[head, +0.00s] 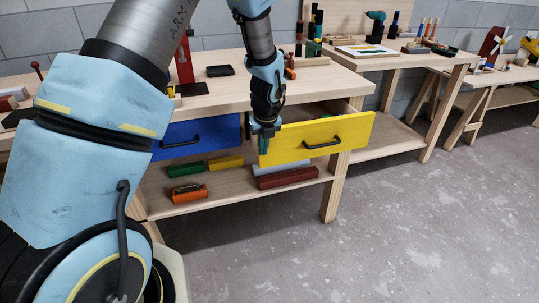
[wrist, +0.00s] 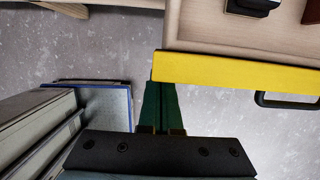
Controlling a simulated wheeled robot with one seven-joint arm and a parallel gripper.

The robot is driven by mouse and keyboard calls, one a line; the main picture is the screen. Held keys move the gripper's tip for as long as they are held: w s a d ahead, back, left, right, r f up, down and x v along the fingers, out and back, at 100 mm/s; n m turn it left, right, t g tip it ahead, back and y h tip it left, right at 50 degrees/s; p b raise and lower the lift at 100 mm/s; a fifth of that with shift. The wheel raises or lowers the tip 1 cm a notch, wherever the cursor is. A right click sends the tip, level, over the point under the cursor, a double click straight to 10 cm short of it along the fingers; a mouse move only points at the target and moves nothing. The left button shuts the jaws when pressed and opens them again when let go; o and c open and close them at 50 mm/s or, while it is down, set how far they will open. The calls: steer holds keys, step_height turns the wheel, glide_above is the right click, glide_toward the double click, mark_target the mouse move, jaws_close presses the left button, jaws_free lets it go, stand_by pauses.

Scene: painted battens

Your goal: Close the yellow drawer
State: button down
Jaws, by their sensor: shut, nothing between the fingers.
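The yellow drawer (head: 345,136) stands pulled out from the workbench, and its black bar handle (head: 322,143) faces the room. In the wrist view its yellow front (wrist: 235,71) crosses the right half, with the handle (wrist: 288,101) at the right edge. My gripper (head: 264,146) points down at the left end of the drawer front. Its green fingers (wrist: 160,86) are together and empty. Their tips lie at the front's outer face near its left end; whether they touch it I cannot tell. The handle is clear of the fingers.
A blue drawer (head: 190,138) left of the yellow one is shut. The lower shelf holds coloured blocks, including a red-brown one (head: 287,178). A dark object (wrist: 250,6) lies inside the open drawer. The floor (head: 420,220) in front and to the right is clear.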

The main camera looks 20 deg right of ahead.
steer(key=w+p, duration=0.2)
steer(key=w, duration=0.8)
steer(key=shift+d+p, duration=0.3)
steer(key=shift+p, duration=0.1)
